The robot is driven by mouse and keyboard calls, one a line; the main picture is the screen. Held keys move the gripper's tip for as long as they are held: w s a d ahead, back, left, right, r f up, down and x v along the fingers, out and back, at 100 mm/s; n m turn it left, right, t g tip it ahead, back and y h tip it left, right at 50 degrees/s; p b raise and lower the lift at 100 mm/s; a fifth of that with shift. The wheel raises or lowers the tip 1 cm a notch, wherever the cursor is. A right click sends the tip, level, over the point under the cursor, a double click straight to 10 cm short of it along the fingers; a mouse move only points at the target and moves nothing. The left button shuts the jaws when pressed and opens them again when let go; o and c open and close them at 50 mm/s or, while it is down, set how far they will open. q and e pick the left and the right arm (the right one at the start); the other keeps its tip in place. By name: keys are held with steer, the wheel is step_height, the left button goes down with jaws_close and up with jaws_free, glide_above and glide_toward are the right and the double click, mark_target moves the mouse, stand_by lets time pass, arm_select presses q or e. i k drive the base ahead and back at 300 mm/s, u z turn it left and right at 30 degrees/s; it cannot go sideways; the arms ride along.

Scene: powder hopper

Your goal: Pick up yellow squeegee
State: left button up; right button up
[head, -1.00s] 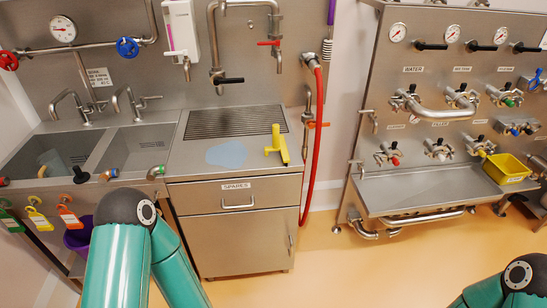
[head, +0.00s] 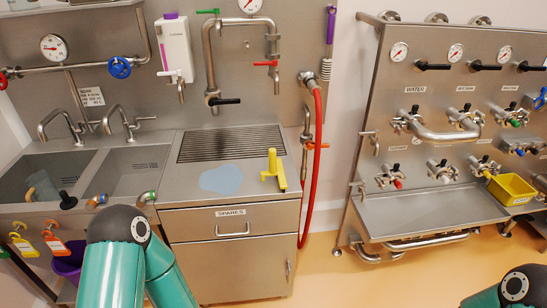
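Behind the squeegee lie a drain grille (head: 231,143) and pipes with taps. A red hose (head: 313,170) hangs just right of the counter. Sinks (head: 45,177) are on the left. A valve panel with a shelf and yellow bin (head: 511,189) stands right.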

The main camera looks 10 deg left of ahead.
mark_target(272, 165)
steer(key=u, duration=0.35)
steer(key=i, duration=1.1)
steer(key=u, duration=0.6)
steer(key=k, duration=0.7)
steer(key=u, duration=0.25)
steer(key=i, duration=0.6)
steer(key=z, duration=0.1)
